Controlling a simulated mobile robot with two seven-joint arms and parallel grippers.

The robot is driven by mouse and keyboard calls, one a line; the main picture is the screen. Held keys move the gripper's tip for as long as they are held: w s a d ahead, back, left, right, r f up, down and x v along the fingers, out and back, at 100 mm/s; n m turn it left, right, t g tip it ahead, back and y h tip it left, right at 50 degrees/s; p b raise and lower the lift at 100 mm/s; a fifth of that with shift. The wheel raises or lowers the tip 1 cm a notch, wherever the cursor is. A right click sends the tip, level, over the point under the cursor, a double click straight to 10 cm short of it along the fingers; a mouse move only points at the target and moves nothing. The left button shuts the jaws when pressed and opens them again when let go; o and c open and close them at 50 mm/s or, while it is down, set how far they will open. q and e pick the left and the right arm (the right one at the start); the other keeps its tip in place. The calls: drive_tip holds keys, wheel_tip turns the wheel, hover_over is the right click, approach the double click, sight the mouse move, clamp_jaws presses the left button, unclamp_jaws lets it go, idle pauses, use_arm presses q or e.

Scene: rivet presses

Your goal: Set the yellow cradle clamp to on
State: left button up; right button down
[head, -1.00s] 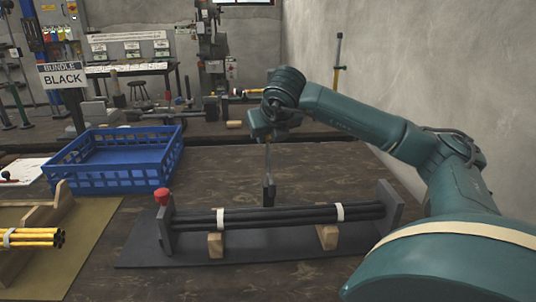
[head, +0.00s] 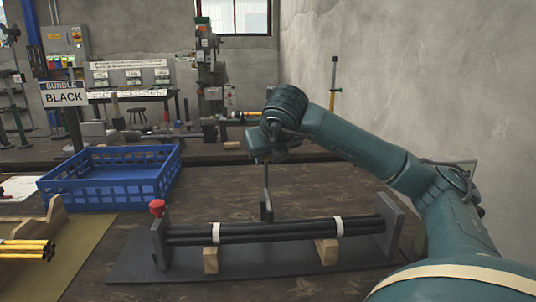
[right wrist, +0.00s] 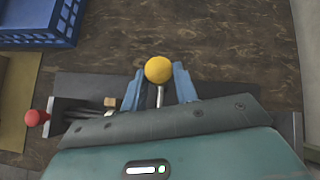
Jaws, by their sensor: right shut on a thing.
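A dark cradle plate (head: 130,266) lies on the bench and bears a bundle of black rods (head: 270,231) with white bands. A thin upright lever (head: 265,183) rises behind the middle of the rods, from a dark bracket. In the right wrist view a yellow ball knob (right wrist: 158,69) tops this lever (right wrist: 160,97). My right gripper (head: 264,158) is at the lever's top; in its wrist view its two blue fingers (right wrist: 158,88) flank the knob and lever, shut on them. In the head view the knob is hidden by the gripper. My left gripper is not in view.
A red knob (head: 157,207) stands at the cradle's left end. A blue crate (head: 108,180) is at the left, beside a mat with yellow rods (head: 25,248) on a wooden rest. A "BUNDLE BLACK" sign (head: 64,94) stands behind. Bench surface right of the crate is clear.

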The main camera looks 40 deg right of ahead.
drive_tip(key=shift+s+a+f, duration=0.1)
drive_tip(key=shift+a+f, duration=0.1)
drive_tip(key=shift+f, duration=0.3)
drive_tip(key=c, duration=1.5)
unclamp_jaws()
drive_tip(key=o, duration=0.4)
drive_tip(key=shift+d+r, duration=0.1)
drive_tip(key=shift+r, duration=0.1)
drive_tip(key=shift+r, duration=0.15)
use_arm(q)
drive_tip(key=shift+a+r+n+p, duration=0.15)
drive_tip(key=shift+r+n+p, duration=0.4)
drive_tip(key=shift+p, duration=0.7)
use_arm(e)
drive_tip(key=v, duration=1.3)
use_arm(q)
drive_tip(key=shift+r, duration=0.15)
